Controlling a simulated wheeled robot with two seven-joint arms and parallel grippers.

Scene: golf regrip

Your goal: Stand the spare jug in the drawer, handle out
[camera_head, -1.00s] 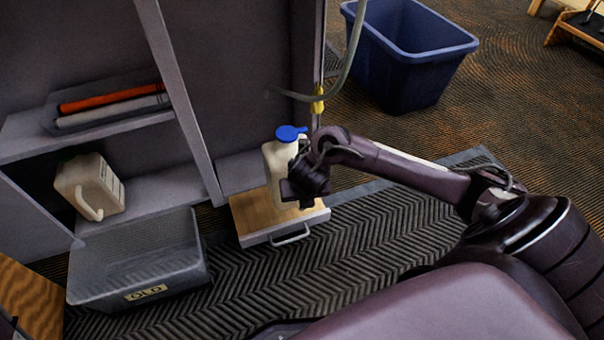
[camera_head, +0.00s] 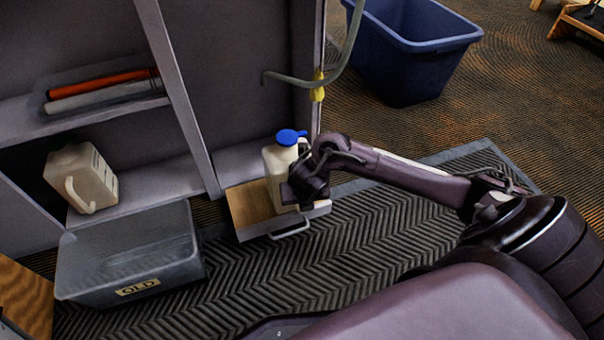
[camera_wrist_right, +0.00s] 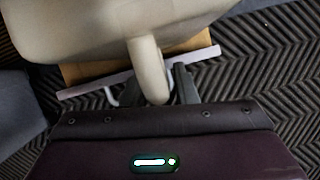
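A cream jug with a blue cap (camera_head: 281,166) is upright over the small open drawer (camera_head: 247,207), which has a wooden floor and a pale front with a bar handle. My right gripper (camera_head: 300,188) is at the jug's near side. In the right wrist view the jug's handle (camera_wrist_right: 147,62) points towards me and fills the gap at my right gripper (camera_wrist_right: 157,85), which appears shut on it. My left gripper is out of view.
A hose (camera_head: 343,62) hangs by the cabinet's right edge. A blue bin (camera_head: 408,62) stands on the floor behind.

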